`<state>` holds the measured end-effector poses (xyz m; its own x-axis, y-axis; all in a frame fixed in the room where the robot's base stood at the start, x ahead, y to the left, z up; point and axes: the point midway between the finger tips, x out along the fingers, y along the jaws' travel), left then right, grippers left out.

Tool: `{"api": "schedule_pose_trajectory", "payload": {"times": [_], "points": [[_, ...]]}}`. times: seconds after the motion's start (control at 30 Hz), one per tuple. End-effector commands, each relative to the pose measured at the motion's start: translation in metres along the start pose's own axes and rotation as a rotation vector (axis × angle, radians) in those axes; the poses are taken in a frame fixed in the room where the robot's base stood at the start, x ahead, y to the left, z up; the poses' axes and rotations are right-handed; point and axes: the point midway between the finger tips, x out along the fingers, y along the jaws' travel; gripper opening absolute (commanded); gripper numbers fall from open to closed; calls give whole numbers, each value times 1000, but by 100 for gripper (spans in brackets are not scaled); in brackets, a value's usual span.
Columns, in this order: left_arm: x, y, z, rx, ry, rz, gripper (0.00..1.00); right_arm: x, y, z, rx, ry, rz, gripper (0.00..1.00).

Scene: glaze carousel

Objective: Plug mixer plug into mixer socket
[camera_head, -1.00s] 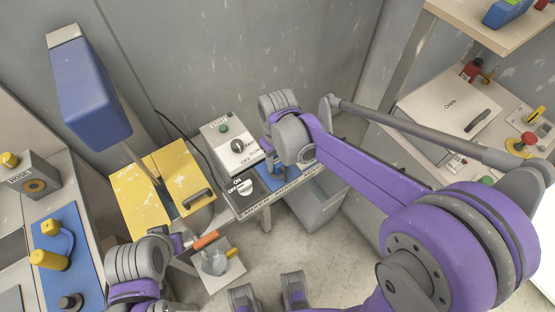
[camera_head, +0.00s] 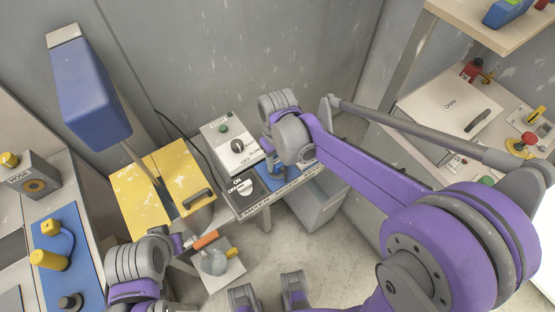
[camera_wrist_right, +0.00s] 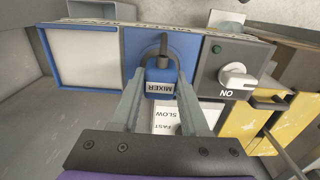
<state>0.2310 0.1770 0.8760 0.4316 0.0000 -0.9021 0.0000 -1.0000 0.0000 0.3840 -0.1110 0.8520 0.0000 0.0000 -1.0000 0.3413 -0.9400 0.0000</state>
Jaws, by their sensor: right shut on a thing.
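The mixer plug (camera_wrist_right: 161,77), a blue block marked MIXER with a grey cable, shows in the right wrist view. My right gripper (camera_wrist_right: 160,90) is shut on it, one finger on each side. The plug is in front of a blue panel (camera_wrist_right: 193,47) on the bench. I cannot make out the mixer socket's opening, nor whether the plug touches the panel. In the head view my right wrist covers most of the plug and the gripper. My left gripper (camera_head: 187,241) is beside an orange handle (camera_head: 206,239); I cannot tell whether it grips it.
A control box (camera_head: 228,146) with a dial and a white ON/OFF knob (camera_head: 242,187) are left of my right gripper. The yellow lidded unit (camera_head: 183,175) stands further left. A pale framed panel (camera_wrist_right: 88,57) adjoins the blue panel. A grey vessel (camera_head: 214,262) stands below the bench.

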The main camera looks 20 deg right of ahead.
Motion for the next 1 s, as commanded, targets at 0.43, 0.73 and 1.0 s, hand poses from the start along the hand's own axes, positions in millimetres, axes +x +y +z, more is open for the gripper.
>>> {"api": "schedule_pose_trajectory", "payload": {"times": [0.43, 0.73, 1.0], "points": [[1, 0, 1, 0, 0, 0, 50, 1, 0, 0, 0, 0, 0, 0], [5, 0, 3, 0, -2, 0, 50, 7, 0, 0, 0, 0, 0, 0], [8, 0, 6, 0, -4, 0, 50, 12, 0, 0, 0, 0, 0, 0]]}}
